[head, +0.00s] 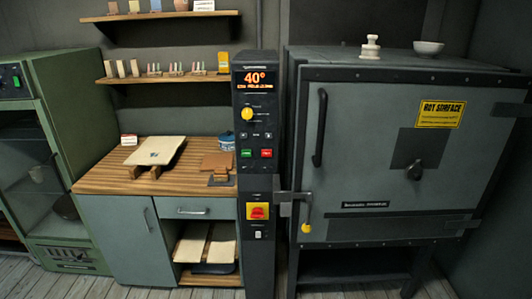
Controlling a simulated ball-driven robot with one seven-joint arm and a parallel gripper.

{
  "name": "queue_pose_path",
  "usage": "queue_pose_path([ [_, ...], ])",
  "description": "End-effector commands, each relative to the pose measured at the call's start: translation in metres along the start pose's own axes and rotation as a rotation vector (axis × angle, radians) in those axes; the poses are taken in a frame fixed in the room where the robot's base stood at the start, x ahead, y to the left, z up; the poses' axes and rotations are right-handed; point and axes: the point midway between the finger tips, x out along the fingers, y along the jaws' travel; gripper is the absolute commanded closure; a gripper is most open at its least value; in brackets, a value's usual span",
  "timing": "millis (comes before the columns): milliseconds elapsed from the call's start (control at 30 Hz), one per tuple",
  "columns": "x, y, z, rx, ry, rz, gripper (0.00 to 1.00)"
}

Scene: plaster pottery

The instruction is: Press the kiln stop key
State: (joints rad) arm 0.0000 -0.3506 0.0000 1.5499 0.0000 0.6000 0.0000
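The kiln's control column (258,180) stands in the middle of the head view, left of the grey kiln (350,175). Its lit display (255,79) reads 40° in orange, with a smaller line below that I cannot read. Under a yellow knob (247,114) are small dark keys, then a green key (246,153) and a red key (266,153) side by side. Their lettering is too small to read. Lower down is a red switch on a yellow plate (258,211). My gripper is not in view, and nothing covers the keys.
The kiln door is shut, with a "HOT SURFACE" sign (441,113) and a handle (319,128). A latch with a yellow knob (306,228) juts beside the column. A wooden-topped bench (95,178) and a green cabinet (75,130) stand left. Floor shows in front.

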Motion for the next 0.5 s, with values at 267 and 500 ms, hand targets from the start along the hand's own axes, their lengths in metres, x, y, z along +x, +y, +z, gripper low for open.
queue_pose_path([
  [267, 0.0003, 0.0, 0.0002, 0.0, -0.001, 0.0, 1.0],
  [500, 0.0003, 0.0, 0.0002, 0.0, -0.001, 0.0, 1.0],
])
